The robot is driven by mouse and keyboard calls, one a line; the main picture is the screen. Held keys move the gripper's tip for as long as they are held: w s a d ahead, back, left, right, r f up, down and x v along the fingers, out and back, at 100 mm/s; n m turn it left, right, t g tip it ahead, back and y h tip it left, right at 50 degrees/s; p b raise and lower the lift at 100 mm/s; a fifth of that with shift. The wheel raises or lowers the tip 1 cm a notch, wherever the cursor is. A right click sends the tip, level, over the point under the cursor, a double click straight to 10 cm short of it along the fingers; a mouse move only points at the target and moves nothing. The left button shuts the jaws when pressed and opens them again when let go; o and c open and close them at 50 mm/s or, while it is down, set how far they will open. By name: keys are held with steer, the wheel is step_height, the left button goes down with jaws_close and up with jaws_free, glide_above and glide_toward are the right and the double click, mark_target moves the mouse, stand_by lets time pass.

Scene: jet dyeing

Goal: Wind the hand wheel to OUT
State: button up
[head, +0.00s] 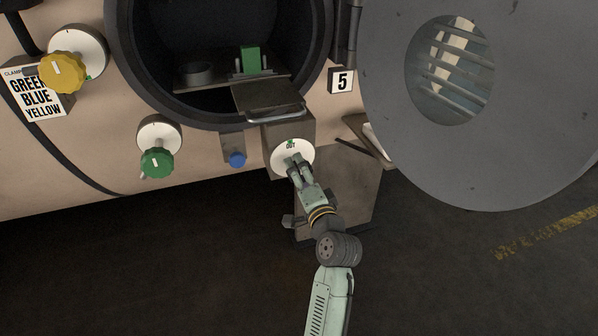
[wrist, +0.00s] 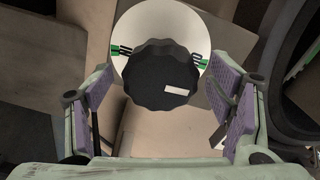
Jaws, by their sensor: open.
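The hand wheel (wrist: 160,75) is a black scalloped knob on a round white dial (wrist: 140,25) in the wrist view. Its white mark lies toward the lower right of the knob. Green marks with black lettering sit at the dial's left and right, too small to read there. In the head view the dial (head: 279,157) shows OUT and a green mark at its top; my gripper mostly hides the knob. My gripper (wrist: 163,80) is open, with one purple-padded finger on each side of the knob and visible gaps between pads and knob.
A shelf (head: 268,98) juts out above the dial, below the open round port. The large round door (head: 540,130) hangs open at the right. The floor in front is clear.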

steer(key=v, duration=1)
steer(key=shift+s, duration=0.25)
steer(key=shift+r, duration=0.1)
